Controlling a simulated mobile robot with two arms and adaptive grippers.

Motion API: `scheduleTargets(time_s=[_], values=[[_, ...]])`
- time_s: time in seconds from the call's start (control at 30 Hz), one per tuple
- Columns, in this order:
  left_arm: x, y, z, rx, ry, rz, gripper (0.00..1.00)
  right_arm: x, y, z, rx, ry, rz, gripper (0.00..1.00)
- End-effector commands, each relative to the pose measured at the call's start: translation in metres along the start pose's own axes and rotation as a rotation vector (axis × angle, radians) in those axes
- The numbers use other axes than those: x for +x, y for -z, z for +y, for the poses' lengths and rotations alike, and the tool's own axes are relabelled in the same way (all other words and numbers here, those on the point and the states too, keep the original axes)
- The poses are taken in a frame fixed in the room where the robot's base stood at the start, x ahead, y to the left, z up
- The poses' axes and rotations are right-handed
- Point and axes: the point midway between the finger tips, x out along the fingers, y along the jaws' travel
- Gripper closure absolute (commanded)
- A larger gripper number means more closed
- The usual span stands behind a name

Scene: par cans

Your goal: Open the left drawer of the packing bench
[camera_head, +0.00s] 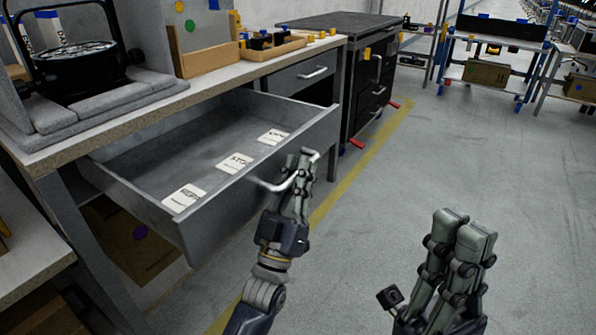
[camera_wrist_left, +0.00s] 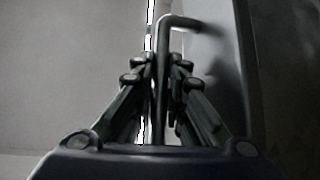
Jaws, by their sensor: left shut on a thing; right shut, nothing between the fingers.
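The left drawer (camera_head: 195,150) of the packing bench (camera_head: 150,110) is pulled well out, showing its grey inside with several white labelled cards lying in it. Its bar handle (camera_head: 270,185) is on the drawer's front. My left gripper (camera_head: 303,160) is shut on the handle; the left wrist view shows the handle (camera_wrist_left: 163,60) running between its fingers. My right gripper (camera_head: 461,222) is shut and empty, over the floor at the lower right, apart from the bench. Part of the handle is hidden behind my left fingers.
A second drawer (camera_head: 300,75) beside it is closed. A black lamp (camera_head: 75,60) rests in grey foam on the bench top. A dark cabinet (camera_head: 375,85) stands beyond the bench. The grey floor (camera_head: 390,190) to the right is clear.

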Motion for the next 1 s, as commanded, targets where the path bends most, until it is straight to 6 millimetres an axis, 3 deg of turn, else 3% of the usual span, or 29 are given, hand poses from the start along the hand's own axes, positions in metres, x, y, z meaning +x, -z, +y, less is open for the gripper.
scheduleTargets(time_s=[0.03,0.07,0.1,0.53,1.0], values=[[-0.001,-0.001,0.0,0.0,0.001,-0.003,1.0,0.0,0.0,0.0,0.0,0.0,0.0,1.0],[-0.001,-0.001,-0.001,0.0,0.001,-0.003,0.83,0.0,0.0,0.0,0.0,0.0,0.0,1.0],[-0.001,-0.001,-0.001,0.0,0.001,-0.003,0.79,0.0,0.0,0.0,0.0,0.0,0.0,1.0],[-0.009,-0.001,-0.001,0.001,0.001,-0.003,0.79,0.001,0.001,0.001,-0.001,-0.001,0.003,1.0],[-0.1,-0.001,-0.001,0.0,0.001,-0.006,0.79,0.0,0.0,0.0,-0.001,0.0,0.001,1.0]])
